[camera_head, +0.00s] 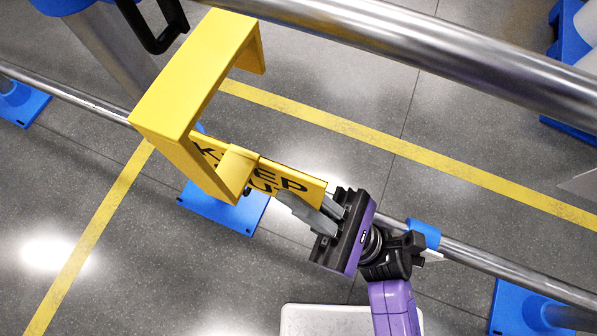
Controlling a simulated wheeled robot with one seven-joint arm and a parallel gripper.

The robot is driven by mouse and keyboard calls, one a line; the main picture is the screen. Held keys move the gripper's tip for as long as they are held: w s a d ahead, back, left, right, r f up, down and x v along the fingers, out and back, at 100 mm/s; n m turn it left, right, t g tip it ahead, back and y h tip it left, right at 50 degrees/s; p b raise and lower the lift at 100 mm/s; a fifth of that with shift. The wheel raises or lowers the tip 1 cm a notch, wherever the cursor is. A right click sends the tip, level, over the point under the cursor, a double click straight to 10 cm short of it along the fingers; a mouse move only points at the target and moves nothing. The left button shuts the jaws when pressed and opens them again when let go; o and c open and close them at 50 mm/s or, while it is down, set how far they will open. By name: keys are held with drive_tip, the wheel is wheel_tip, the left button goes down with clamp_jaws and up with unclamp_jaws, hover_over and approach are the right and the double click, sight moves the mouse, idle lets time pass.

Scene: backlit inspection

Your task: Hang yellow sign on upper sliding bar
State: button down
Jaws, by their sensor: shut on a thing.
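The yellow sign (180,95) is in the middle left of the head view. It has a wide hook-shaped top and a lower plate (288,180) with black lettering, partly hidden by the hook. My gripper (312,207) is shut on the right end of the lettered plate. The upper bar (420,45) is a thick metal tube running from the top middle to the right edge. In the picture the hook's top end lies just below and left of this bar; I cannot tell whether they touch.
A thinner lower rail (480,260) crosses behind the sign and my gripper. A black handle (165,30) is at the upper left. Blue feet (225,208) stand on the grey floor with yellow lines (400,148). A blue rack (570,45) is at the upper right.

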drive_tip(key=w+d+f+b, duration=0.1)
drive_tip(key=w+d+f, duration=0.1)
drive_tip(key=w, duration=0.5)
drive_tip(key=w+d+f+b, duration=0.1)
drive_tip(key=w+d, duration=0.2)
drive_tip(key=w, duration=0.4)
drive_tip(key=shift+f, duration=0.4)
idle(1.0)
drive_tip(key=shift+b, duration=0.3)
drive_tip(key=c, duration=1.5)
unclamp_jaws()
